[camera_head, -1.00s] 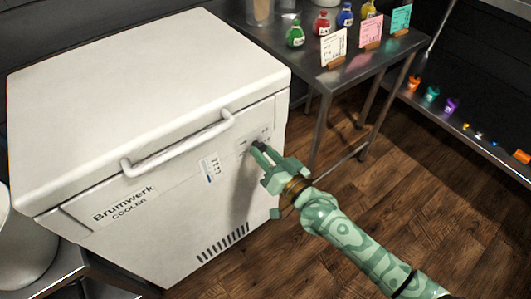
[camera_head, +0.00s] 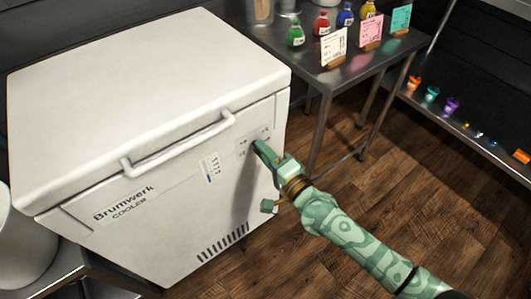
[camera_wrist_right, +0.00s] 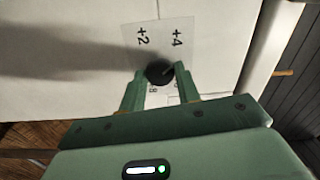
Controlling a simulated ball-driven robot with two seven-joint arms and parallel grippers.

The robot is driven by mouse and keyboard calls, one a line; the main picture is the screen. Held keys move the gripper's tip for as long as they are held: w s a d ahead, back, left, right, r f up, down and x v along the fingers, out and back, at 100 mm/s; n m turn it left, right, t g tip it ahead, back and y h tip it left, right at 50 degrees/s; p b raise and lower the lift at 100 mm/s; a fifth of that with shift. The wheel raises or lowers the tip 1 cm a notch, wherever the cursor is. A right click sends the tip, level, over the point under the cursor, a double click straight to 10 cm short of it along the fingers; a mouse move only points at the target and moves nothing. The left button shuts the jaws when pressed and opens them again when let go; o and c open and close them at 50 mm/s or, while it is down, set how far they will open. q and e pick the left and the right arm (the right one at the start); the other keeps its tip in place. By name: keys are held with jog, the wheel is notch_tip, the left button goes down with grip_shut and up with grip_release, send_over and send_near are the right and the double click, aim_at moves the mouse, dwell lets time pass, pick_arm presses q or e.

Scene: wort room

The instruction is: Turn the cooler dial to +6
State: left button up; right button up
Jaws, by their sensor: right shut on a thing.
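The white cooler (camera_head: 150,90) stands at the left with its lid shut. Its dark round dial (camera_wrist_right: 160,72) sits on a label plate (camera_wrist_right: 158,40) on the front. In the right wrist view "+2" and "+4" are readable on the plate; other marks, one like an 8, are partly hidden by the dial and fingers. My right gripper (camera_head: 260,148) is at the cooler front, its fingers on either side of the dial, shut on it. The right fingers (camera_wrist_right: 160,82) also show in the wrist view. I cannot tell which mark the dial points at. My left gripper is out of view.
A white lid handle (camera_head: 180,148) sticks out above and left of the dial. A small thermometer card (camera_head: 210,168) is beside it. A steel table (camera_head: 345,70) with bottles and cards stands behind at the right. The wooden floor (camera_head: 400,190) at the right is clear.

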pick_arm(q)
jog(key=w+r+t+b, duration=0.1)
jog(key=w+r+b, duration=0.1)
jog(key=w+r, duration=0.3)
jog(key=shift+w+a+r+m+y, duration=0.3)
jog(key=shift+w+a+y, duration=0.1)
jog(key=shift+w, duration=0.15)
pick_arm(e)
jog(key=m, duration=1.7)
jog(key=shift+f, duration=0.2)
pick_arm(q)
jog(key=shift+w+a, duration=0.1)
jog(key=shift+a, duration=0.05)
pick_arm(e)
jog(key=shift+s, duration=0.1)
jog(key=o, duration=1)
jog(key=shift+d, duration=0.1)
jog(key=shift+c, duration=0.2)
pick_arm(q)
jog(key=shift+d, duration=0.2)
pick_arm(e)
jog(key=shift+r, duration=0.1)
